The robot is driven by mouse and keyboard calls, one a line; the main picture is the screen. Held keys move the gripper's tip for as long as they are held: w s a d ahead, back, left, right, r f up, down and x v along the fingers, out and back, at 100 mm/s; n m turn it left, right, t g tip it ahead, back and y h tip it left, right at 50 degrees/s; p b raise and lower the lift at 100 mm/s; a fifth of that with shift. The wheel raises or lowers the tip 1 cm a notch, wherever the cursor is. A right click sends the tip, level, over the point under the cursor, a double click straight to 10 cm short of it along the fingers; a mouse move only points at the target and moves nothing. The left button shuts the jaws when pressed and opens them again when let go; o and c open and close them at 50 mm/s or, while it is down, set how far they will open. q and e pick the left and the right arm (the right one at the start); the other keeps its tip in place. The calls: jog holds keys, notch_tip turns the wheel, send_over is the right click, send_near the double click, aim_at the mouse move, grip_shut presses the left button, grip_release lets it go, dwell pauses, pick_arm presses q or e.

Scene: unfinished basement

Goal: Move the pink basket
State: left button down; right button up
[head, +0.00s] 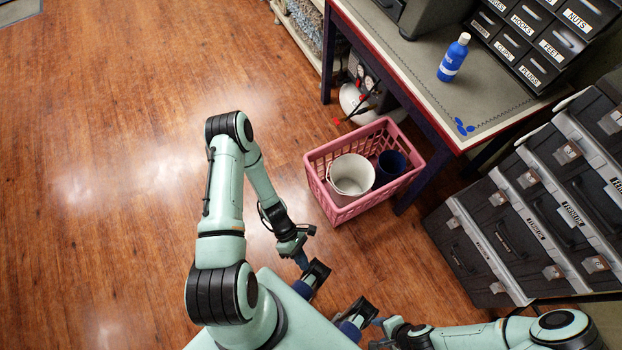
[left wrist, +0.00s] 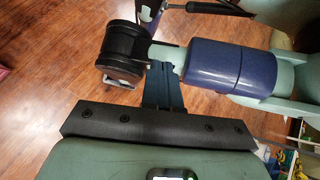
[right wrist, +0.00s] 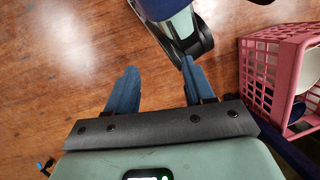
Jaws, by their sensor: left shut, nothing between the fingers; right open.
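The pink basket (head: 322,188) stands upright on the wooden floor beside a workbench leg. It has slatted walls and holds a white bucket (head: 350,182) and a dark blue container (head: 391,165). The basket also shows at the right edge of the right wrist view (right wrist: 285,38), cut off. My left gripper (head: 302,261) is shut and empty, in front of the basket and apart from it. Its closed blue fingers show in the left wrist view (left wrist: 160,85). My right gripper (head: 377,322) is low in the head view, apart from the basket. Its fingers are open and empty in the right wrist view (right wrist: 156,88).
A workbench (head: 425,75) with a blue bottle (head: 454,58) and labelled drawers (head: 530,40) stands behind the basket. Dark stacked cases (head: 540,225) are at the right. A white round item (head: 354,101) lies under the bench. The floor at left (head: 100,150) is clear.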

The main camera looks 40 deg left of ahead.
pick_arm(q)
jog(key=w+a+f+n+t+h+b, duration=0.3)
jog(key=w+a+f+n+t+b, duration=0.25)
jog(key=n, duration=0.45)
jog(key=n+t+y+b, duration=0.5)
jog(key=n+t+b, duration=0.85)
jog(key=n, duration=0.45)
send_near(318, 183)
jog(key=shift+f+x, duration=0.15)
jog(key=shift+x, duration=1.55)
jog(key=shift+f+x, duration=0.15)
jog(key=shift+x, duration=1.5)
pick_arm(e)
notch_tip(318, 183, down, 22)
jog(key=d, duration=0.2)
jog(key=shift+w+d, duration=0.15)
jog(key=shift+d, duration=0.25)
pick_arm(q)
jog(key=shift+w, duration=0.1)
